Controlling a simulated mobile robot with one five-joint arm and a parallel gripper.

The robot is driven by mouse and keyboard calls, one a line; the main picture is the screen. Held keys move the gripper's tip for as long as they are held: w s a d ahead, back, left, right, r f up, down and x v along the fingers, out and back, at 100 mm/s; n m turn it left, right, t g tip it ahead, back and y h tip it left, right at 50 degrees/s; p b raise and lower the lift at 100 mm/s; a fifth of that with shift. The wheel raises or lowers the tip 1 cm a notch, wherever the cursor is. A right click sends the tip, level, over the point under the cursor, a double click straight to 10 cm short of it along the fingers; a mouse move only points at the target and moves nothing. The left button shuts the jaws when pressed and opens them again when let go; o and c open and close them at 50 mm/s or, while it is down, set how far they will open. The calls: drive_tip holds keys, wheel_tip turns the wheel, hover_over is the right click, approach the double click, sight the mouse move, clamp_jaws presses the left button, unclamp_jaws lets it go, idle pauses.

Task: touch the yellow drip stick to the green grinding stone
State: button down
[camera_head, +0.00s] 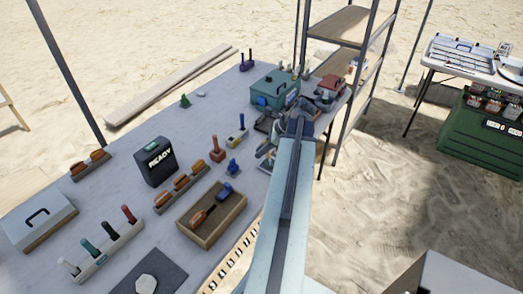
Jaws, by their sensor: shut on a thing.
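My gripper (267,152) is at the far end of my arm, low over the right side of the grey table. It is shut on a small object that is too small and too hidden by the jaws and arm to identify. I cannot pick out the yellow drip stick for certain. A small green object (185,101) stands at the table's far left part, well apart from my gripper; I cannot tell whether it is the green grinding stone. A rack (110,252) at the front left holds white, green, dark and red sticks upright.
A wooden tray (236,214) with orange and blue tools lies left of my arm. A dark READY box (157,163), a reddish-brown stamp-like object (217,148) and a blue object (233,168) stand nearby. A teal box (275,88) stands behind my gripper. The table's far left is mostly clear.

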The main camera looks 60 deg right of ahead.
drive_tip(key=shift+r, duration=0.1)
wheel_tip(320, 180, up, 8)
drive_tip(key=p, duration=0.8)
idle(0.5)
